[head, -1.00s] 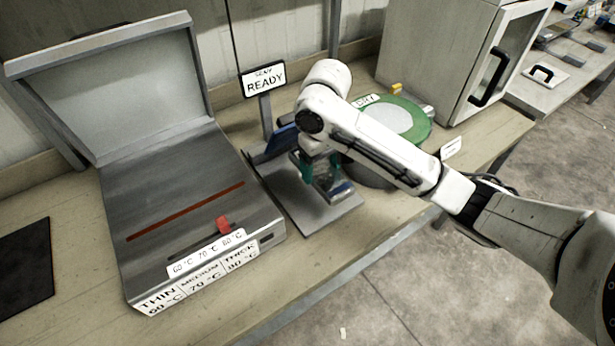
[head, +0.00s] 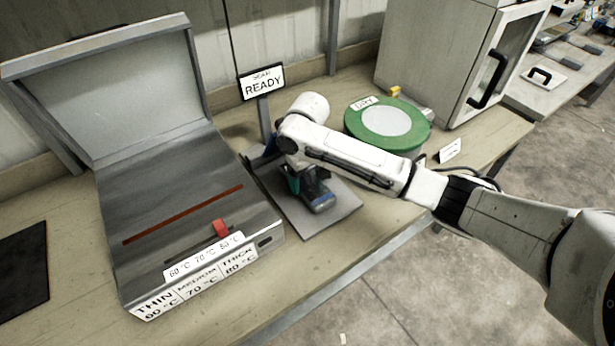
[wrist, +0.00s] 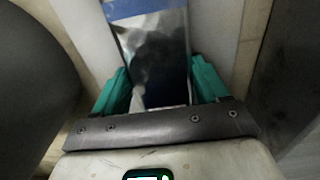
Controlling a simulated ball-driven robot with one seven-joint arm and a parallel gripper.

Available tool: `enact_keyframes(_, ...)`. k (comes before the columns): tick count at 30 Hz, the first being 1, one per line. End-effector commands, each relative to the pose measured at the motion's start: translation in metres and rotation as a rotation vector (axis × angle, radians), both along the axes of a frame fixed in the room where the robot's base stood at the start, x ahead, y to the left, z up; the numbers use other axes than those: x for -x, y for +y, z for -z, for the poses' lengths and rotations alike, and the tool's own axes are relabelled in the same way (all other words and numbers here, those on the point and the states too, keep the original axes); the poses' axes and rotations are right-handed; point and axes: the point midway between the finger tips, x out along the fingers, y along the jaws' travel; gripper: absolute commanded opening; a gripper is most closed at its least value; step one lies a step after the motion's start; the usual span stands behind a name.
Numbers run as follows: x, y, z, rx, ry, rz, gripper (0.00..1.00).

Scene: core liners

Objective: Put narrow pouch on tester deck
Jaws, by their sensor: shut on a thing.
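The narrow pouch (wrist: 152,48) is a silvery, shiny strip with a blue band near its far end. In the wrist view it lies between the teal fingers of my gripper (wrist: 161,88), which is shut on it. The blue-ended pouch (head: 320,203) also shows in the head view, below my gripper (head: 300,184). The tester deck (head: 342,209) is a flat grey plate in front of the READY sign (head: 263,82). My gripper and the pouch are over this plate. I cannot tell whether the pouch touches it. My arm hides part of the plate.
A sealer with a raised lid (head: 120,85), a red slider (head: 221,229) and temperature labels stands to the left. A round green-rimmed unit (head: 413,141) marked DRY is to the right, behind my arm. A grey cabinet (head: 425,50) stands beyond it. Bench is bare in front.

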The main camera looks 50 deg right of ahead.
Motion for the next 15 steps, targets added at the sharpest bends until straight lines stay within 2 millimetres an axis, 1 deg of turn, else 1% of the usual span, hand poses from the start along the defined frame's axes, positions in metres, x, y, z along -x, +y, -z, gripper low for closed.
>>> enact_keyframes(8, 0.0001, 0.0, 0.0031, 0.0, 0.0, 0.001, 0.35)
enact_keyframes(9, 0.0, -0.0003, 0.0026, 0.0, 0.0, 0.001, 0.77)
enact_keyframes(15, 0.0001, -0.0003, 0.0024, 0.0, 0.0, 0.001, 0.96)
